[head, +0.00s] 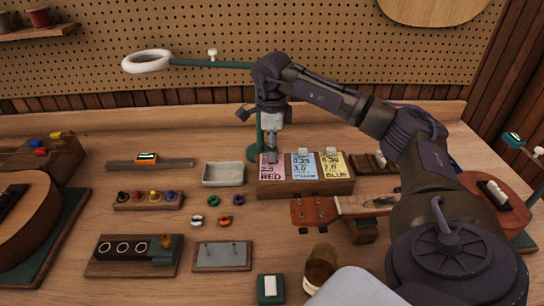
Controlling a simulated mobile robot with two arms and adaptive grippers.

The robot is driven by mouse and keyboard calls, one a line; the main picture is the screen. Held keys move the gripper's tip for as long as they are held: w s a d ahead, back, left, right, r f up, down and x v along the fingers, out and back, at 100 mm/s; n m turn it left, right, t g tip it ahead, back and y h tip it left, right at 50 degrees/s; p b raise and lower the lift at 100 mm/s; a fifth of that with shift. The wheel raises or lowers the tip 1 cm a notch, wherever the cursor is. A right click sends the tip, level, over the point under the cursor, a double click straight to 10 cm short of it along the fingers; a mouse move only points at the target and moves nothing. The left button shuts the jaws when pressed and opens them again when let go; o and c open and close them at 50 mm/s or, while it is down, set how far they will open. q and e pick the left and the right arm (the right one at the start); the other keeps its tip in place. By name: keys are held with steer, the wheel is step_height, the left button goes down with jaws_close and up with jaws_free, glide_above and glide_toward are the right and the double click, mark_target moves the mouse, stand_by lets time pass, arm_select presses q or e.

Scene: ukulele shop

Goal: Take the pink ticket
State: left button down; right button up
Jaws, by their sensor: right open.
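The pink ticket (271,177), with "RED" at its lower edge, stands in the left slot of a wooden ticket holder (305,187). A blue ticket (304,168) is in the middle and a yellow ticket (331,167) on the right. My right gripper (271,157) points down at the top of the pink ticket and covers its upper part. It is open; whether the fingers touch the ticket cannot be told. My left gripper is not in view.
A grey tray (223,183) is left of the holder. A ukulele headstock (313,211) lies in front of it. A green lamp stand (253,140) rises behind my right gripper. Colored rings (224,220) and a peg block (149,207) lie to the left.

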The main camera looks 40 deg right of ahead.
steer(key=c, duration=0.9)
steer(key=shift+o, duration=0.2)
steer(key=shift+r, duration=0.15)
